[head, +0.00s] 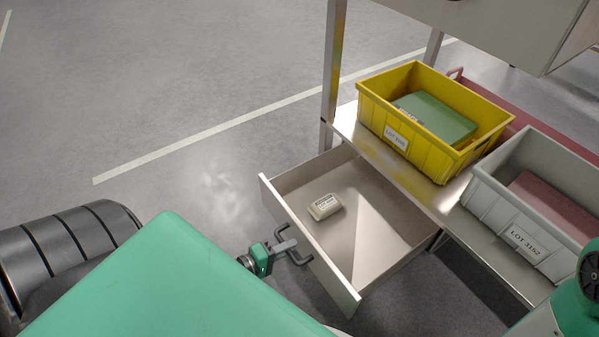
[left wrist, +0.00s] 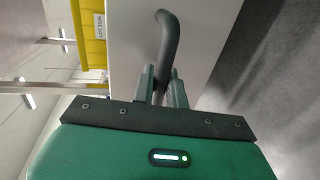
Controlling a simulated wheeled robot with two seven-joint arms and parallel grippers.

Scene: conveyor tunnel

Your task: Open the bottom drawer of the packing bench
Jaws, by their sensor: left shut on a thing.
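The bottom drawer (head: 345,245) of the packing bench stands pulled out, with its inside in view. A small pale labelled box (head: 325,206) lies on the drawer floor. The drawer's dark bar handle (head: 299,259) is on its front panel; in the left wrist view the handle (left wrist: 167,38) curves out from the pale front (left wrist: 205,35). My left gripper (head: 287,248) is shut on the handle; its fingers (left wrist: 162,86) also show around the bar in the left wrist view. My right gripper is not in view; only part of that arm shows at the lower right.
A yellow bin (head: 372,100) with a green item and a grey bin (head: 485,200) marked LOT 3152 with a red item stand on the shelf (head: 440,207) above the drawer. A bench leg (head: 333,70) rises behind. The floor to the left is clear.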

